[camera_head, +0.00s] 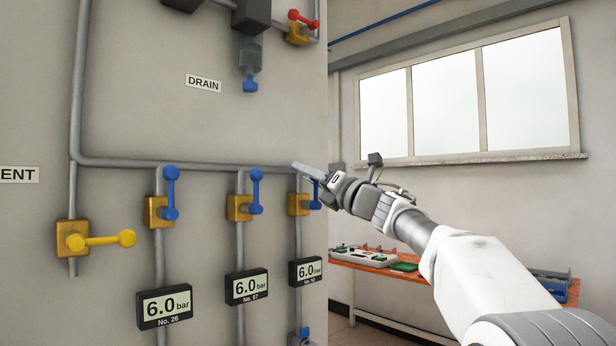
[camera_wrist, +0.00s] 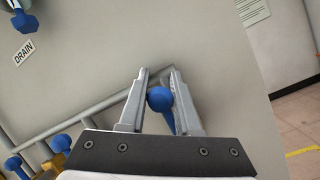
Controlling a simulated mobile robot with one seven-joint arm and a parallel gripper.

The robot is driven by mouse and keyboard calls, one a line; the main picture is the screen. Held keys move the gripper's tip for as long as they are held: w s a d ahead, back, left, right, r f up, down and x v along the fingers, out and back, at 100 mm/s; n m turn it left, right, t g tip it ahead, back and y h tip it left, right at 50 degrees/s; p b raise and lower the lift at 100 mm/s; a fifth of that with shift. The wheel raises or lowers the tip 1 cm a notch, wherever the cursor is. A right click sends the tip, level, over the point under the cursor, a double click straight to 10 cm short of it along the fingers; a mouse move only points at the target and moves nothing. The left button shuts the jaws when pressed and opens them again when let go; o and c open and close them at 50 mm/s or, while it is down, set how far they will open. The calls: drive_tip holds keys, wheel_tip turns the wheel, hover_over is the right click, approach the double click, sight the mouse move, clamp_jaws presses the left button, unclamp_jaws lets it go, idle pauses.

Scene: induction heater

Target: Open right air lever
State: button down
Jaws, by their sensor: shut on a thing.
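The right air lever (camera_head: 316,203) is the rightmost blue lever, on a brass valve (camera_head: 296,205) on the grey panel. Its lower end shows below my gripper (camera_head: 305,171) in the head view; its upper part is hidden there. In the wrist view its round blue knob (camera_wrist: 159,99) sits between the fingers of my gripper (camera_wrist: 160,76), which is shut on it. The lever looks about upright, in line with its pipe. Two more blue levers, the middle one (camera_head: 256,192) and the left one (camera_head: 171,193), stand upright to its left.
A yellow lever (camera_head: 100,240) lies sideways at the far left. Pressure displays reading 6.0 bar, such as the right one (camera_head: 306,271), sit below the valves. A horizontal pipe (camera_head: 200,166) runs above them. An orange table (camera_head: 385,266) with equipment stands beyond the panel's right edge.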

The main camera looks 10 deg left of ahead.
drive_tip(key=c, duration=0.6)
unclamp_jaws()
drive_tip(key=shift+s+d+f, duration=0.1)
drive_tip(key=b+v, duration=0.2)
drive_tip(key=v, duration=1.5)
drive_tip(key=shift+b, duration=0.4)
